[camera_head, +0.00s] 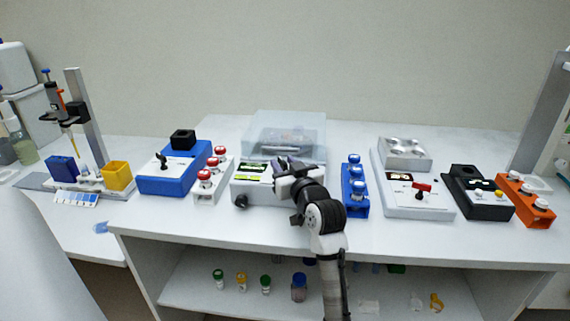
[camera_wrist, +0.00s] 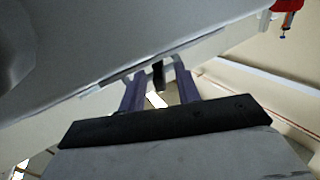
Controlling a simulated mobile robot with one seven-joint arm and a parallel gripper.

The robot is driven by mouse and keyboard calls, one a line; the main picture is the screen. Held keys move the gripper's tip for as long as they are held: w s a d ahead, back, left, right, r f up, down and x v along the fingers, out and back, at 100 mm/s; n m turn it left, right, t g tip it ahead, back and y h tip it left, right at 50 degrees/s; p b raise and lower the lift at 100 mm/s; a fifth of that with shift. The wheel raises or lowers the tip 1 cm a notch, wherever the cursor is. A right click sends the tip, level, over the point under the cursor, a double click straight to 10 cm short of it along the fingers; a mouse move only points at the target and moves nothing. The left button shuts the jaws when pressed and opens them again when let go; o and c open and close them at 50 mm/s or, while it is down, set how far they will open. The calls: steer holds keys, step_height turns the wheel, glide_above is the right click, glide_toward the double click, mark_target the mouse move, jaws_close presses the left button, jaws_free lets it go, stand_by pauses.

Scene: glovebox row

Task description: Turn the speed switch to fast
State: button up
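My gripper (camera_head: 283,167) is over the front of the white device (camera_head: 252,191) with a clear lid, at the middle of the bench. In the wrist view my gripper (camera_wrist: 160,82) has its two purple fingers apart, with a small black upright piece (camera_wrist: 158,76) between them. Gaps show on both sides of it. It may be a switch lever, but no speed marking is readable. My gripper and arm hide part of the device's front in the head view. A black lever switch (camera_head: 163,160) also shows on the blue device (camera_head: 178,182) at left.
A stand with red-capped vials (camera_head: 207,175) is left of the white device, and a blue rack (camera_head: 355,187) is close on its right. A white device with a red lever (camera_head: 421,188) stands farther right. Small bottles (camera_head: 242,281) are on the shelf below.

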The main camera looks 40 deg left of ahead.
jaws_close()
steer(key=shift+s+r+m+t+h+p, duration=0.1)
steer(key=shift+m+t+h+p, duration=0.3)
steer(key=shift+p, duration=0.3)
steer(key=shift+s+a+m+t+h+p, duration=0.15)
steer(key=shift+m+t+h+p, duration=0.6)
steer(key=shift+t+p, duration=0.35)
steer(key=shift+s+a+m+t+h+p, duration=0.1)
steer(key=shift+m+t+h+p, duration=0.4)
steer(key=shift+m+t+h, duration=1.1)
steer(key=shift+m+h, duration=0.05)
steer(key=shift+h, duration=0.5)
